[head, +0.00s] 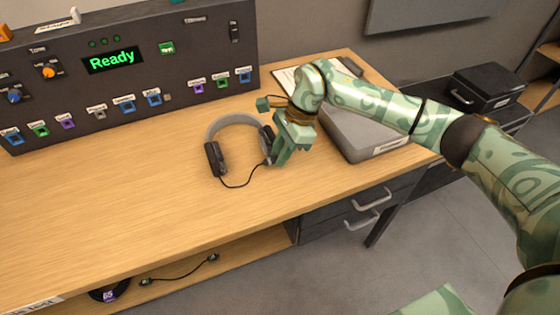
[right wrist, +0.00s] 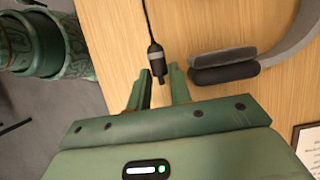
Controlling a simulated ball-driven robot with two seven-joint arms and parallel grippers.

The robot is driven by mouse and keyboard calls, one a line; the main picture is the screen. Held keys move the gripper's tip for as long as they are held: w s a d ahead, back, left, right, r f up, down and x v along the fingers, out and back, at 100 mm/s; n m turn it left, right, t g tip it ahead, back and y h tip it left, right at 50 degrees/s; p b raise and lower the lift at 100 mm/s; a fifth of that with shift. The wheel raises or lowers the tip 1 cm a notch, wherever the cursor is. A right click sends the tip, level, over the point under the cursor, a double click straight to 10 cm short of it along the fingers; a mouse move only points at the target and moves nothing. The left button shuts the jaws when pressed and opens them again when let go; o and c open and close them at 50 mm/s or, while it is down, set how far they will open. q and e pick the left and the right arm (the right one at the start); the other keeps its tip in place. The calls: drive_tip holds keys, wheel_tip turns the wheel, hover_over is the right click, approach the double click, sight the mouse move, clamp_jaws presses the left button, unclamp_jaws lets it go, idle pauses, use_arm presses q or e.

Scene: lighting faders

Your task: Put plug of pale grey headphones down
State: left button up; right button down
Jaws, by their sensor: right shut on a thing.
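The pale grey headphones (head: 213,130) lie on the wooden desk (head: 130,190), with dark ear cups and a thin black cable (head: 236,186) curving toward my right gripper (head: 276,162). In the right wrist view, the dark plug (right wrist: 156,58) at the cable's end sits between the fingertips of my right gripper (right wrist: 160,75), which is shut on it. An ear cup (right wrist: 225,70) lies just right of the fingers there. The wood is close behind the plug; I cannot tell whether the plug touches it. My left gripper is not in view.
A dark control panel (head: 75,105) with a green "Ready" display and labelled sockets stands at the back left. The desk's front left is clear. Another cable (head: 180,272) lies on the shelf below.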

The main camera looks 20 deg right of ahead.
sight(275, 172)
wheel_tip(275, 172, down, 3)
drive_tip(key=shift+w+f+b, duration=0.15)
drive_tip(key=shift+f+b, duration=0.05)
drive_tip(key=shift+b, duration=0.1)
drive_tip(key=shift+f, duration=0.35)
drive_tip(key=c, duration=1.5)
unclamp_jaws()
drive_tip(key=shift+c, duration=0.2)
drive_tip(key=shift+r, duration=0.1)
